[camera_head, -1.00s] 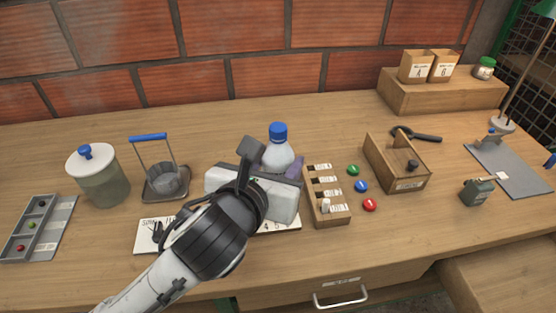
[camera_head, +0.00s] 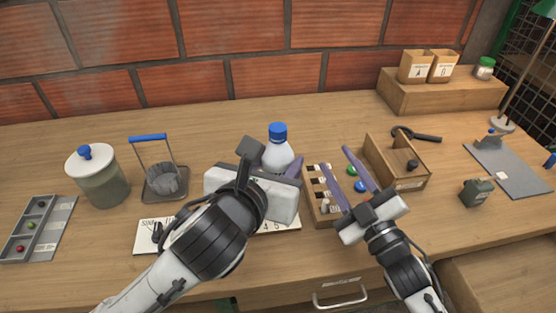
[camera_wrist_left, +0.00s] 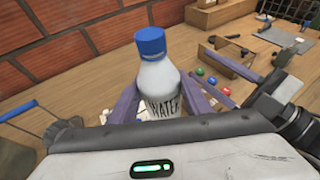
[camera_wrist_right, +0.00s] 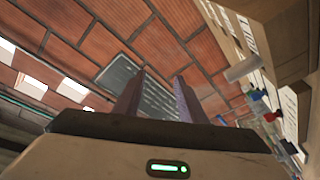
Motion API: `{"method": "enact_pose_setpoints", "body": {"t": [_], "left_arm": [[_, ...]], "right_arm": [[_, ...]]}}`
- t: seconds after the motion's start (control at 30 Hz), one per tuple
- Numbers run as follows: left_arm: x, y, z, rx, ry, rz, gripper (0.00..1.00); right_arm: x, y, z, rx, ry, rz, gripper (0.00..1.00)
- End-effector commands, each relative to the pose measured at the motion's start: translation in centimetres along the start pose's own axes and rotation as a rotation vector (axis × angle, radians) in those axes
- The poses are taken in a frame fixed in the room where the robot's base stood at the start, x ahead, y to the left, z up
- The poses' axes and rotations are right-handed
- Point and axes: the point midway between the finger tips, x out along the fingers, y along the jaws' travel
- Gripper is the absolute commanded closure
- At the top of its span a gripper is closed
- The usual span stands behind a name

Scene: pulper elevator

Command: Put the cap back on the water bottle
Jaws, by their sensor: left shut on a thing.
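The water bottle (camera_head: 277,156) is white with a "WATER" label and stands upright towards the back middle of the table. The blue cap (camera_head: 278,131) sits level on top of the bottle; it also shows in the left wrist view (camera_wrist_left: 150,41). I cannot tell how tightly it is on. My left gripper (camera_wrist_left: 160,97) is shut on the bottle's body, with one purple finger on each side, below the cap. My right gripper (camera_head: 337,160) is to the right of the bottle, apart from it, with its fingers open and empty above the small rack and discs.
A small labelled wooden rack (camera_head: 310,205) and a blue disc (camera_head: 361,186) lie under my right gripper. A wooden box (camera_head: 397,174) stands right of it. A lidded jar (camera_head: 98,183) and a basket with a blue handle (camera_head: 160,195) stand at left. The table behind the bottle is clear.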

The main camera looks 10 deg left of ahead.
Motion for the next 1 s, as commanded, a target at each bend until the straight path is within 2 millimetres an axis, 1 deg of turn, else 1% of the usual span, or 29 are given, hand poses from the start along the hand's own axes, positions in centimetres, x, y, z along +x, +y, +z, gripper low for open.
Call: {"method": "enact_pose_setpoints", "body": {"t": [0.03, 0.1, 0.17, 0.23, 0.27, 0.3, 0.37, 0.4, 0.47, 0.5, 0.57, 0.6, 0.7, 0.83, 0.9, 1.0], "left_arm": [[0.0, 0.0, 0.1, 0.000, -0.003, 0.000, 1.00], [0.0, 0.0, 0.1, 0.000, -0.003, 0.000, 1.00], [0.0, 0.0, 0.1, 0.000, -0.003, 0.000, 1.00], [0.0, 0.0, 0.1, 0.000, -0.003, 0.000, 1.00], [0.0, 0.0, 0.1, 0.000, -0.003, 0.000, 1.00], [0.0, 0.0, 0.1, 0.000, -0.003, 0.000, 1.00], [0.0, 0.0, 0.1, 0.000, -0.003, 0.000, 1.00], [0.0, 0.0, 0.1, 0.000, -0.003, 0.000, 1.00], [0.0, 0.0, 0.1, 0.000, -0.003, 0.000, 1.00], [0.0, 0.0, 0.1, 0.000, -0.003, 0.000, 1.00], [0.0, 0.0, 0.1, 0.000, -0.003, 0.000, 1.00], [0.0, 0.0, 0.1, 0.000, -0.003, 0.000, 1.00], [0.0, 0.0, 0.1, 0.000, -0.003, 0.000, 1.00], [0.0, 0.0, 0.1, 0.000, -0.003, 0.000, 1.00], [0.0, 0.0, 0.1, 0.000, -0.003, 0.000, 1.00], [0.0, 0.0, 0.1, 0.000, -0.003, 0.000, 1.00]], "right_arm": [[2.1, 1.2, -1.0, -0.087, 0.035, 0.007, 0.63], [4.6, 2.5, -2.2, -0.214, 0.074, 0.015, 0.63], [6.7, 3.8, -3.4, -0.323, 0.107, 0.027, 0.63], [9.0, 5.1, -5.3, -0.460, 0.157, 0.045, 0.63], [9.8, 5.3, -6.5, -0.520, 0.191, 0.053, 0.63], [10.7, 5.4, -8.3, -0.597, 0.242, 0.067, 0.63], [11.8, 5.4, -11.1, -0.712, 0.322, 0.091, 0.63], [12.5, 5.3, -13.0, -0.791, 0.377, 0.109, 0.63], [13.4, 5.2, -15.9, -0.916, 0.463, 0.143, 0.63], [13.9, 5.0, -17.8, -1.001, 0.522, 0.168, 0.63], [14.5, 4.6, -20.8, -1.138, 0.615, 0.210, 0.63], [14.8, 4.3, -22.7, -1.235, 0.681, 0.244, 0.63], [15.1, 3.4, -27.0, -1.473, 0.844, 0.335, 0.63], [14.9, 2.1, -31.5, -1.777, 1.062, 0.475, 0.63], [14.6, 1.5, -33.2, -1.936, 1.181, 0.559, 0.63], [14.1, 0.9, -34.9, -2.152, 1.358, 0.685, 0.63]]}}
